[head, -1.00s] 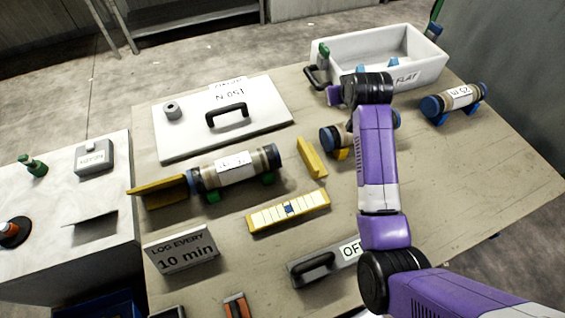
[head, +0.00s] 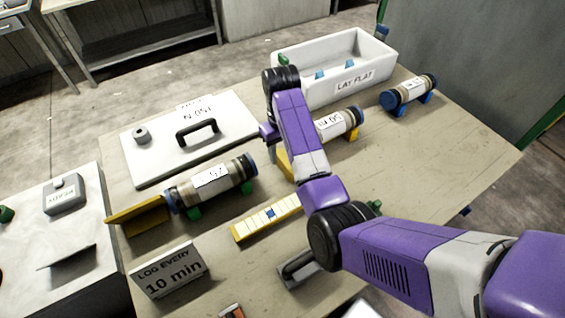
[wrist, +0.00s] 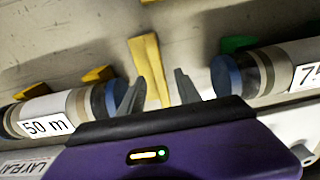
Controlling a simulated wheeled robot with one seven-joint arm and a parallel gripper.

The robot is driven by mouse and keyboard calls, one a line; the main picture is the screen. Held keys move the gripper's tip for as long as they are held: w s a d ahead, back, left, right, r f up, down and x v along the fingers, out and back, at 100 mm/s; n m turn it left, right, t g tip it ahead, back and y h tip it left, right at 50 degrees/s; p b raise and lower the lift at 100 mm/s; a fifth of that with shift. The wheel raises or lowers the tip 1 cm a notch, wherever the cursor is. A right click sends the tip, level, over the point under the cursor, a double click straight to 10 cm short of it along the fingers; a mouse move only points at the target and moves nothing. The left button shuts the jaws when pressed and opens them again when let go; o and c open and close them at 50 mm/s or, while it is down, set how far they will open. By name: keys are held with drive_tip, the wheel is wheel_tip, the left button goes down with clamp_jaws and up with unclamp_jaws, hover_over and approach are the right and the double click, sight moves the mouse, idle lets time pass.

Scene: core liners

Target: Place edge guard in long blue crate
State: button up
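A yellow bar, which looks like an edge guard (head: 284,163), lies on the table between two wrapped cores, partly hidden by my arm. In the wrist view the yellow bar (wrist: 146,62) stretches away between and beyond my fingertips. My gripper (wrist: 156,88) is open, one finger on each side of the bar's near end; I cannot tell if they touch it. In the head view the fingers are hidden behind my arm. Another yellow angled piece (head: 138,217) sits at the left end of the left core. No long blue crate shows now.
Cores labelled 50 m (wrist: 46,126) and 75 (wrist: 284,70) flank the fingers closely. A white LAY FLAT bin (head: 325,92) stands at the back. A white lid with a black handle (head: 165,152), a yellow segmented bar (head: 250,226) and a LOG EVERY 10 min sign (head: 168,270) occupy the left side.

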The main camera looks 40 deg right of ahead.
sight(281, 157)
drive_tip(key=shift+f, duration=1.65)
clamp_jaws()
drive_tip(key=shift+r, duration=0.15)
